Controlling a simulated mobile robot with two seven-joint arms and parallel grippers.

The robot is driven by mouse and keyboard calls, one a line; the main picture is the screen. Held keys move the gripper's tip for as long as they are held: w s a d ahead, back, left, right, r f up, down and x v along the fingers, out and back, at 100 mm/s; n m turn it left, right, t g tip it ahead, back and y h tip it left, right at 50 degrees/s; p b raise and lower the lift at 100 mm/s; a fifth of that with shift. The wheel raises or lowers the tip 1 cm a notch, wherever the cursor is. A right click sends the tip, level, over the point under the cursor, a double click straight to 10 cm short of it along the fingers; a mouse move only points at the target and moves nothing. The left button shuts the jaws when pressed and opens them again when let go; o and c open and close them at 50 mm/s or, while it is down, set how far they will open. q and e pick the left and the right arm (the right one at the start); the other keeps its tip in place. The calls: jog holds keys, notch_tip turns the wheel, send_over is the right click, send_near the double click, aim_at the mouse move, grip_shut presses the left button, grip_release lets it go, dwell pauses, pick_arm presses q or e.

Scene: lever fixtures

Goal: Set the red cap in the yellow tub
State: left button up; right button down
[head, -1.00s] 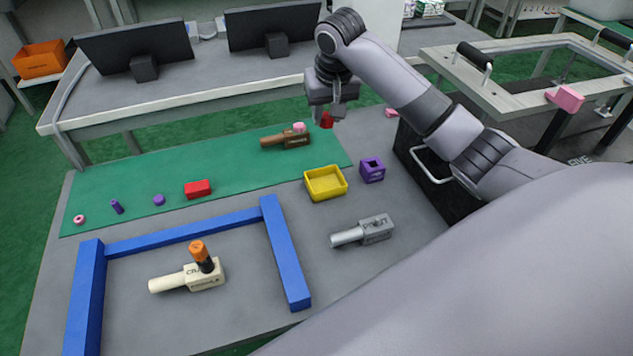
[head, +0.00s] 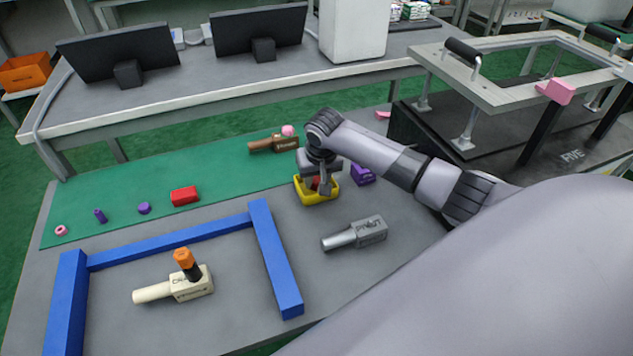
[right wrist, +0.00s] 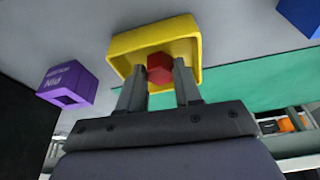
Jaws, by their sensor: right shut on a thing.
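The yellow tub (head: 320,198) stands on the grey table top, just off the green mat's edge; it also shows in the right wrist view (right wrist: 122,45). My right gripper (head: 321,186) points down at the tub and is shut on the red cap (head: 315,183). In the right wrist view the red cap (right wrist: 159,68) sits between the two fingertips (right wrist: 159,78), in front of the tub's opening. I cannot tell whether the cap touches the tub's floor. The fingers partly hide the cap. My left gripper is not in view.
A purple block with a hole (head: 363,175) stands close right of the tub. A grey handled block (head: 355,234) lies in front. A blue frame (head: 273,258) stands at left. A red block (head: 185,196) and a brown handled piece (head: 272,144) lie on the green mat (head: 110,195).

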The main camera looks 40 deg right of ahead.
jog(key=shift+f, duration=0.5)
jog(key=shift+f, duration=0.1)
jog(key=c, duration=0.8)
grip_release()
pick_arm(q)
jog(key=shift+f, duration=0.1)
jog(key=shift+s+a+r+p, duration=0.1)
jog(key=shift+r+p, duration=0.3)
jog(key=shift+p, duration=0.3)
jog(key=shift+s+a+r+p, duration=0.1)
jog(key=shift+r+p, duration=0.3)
jog(key=shift+p, duration=0.3)
pick_arm(e)
jog(key=shift+v, duration=6.15)
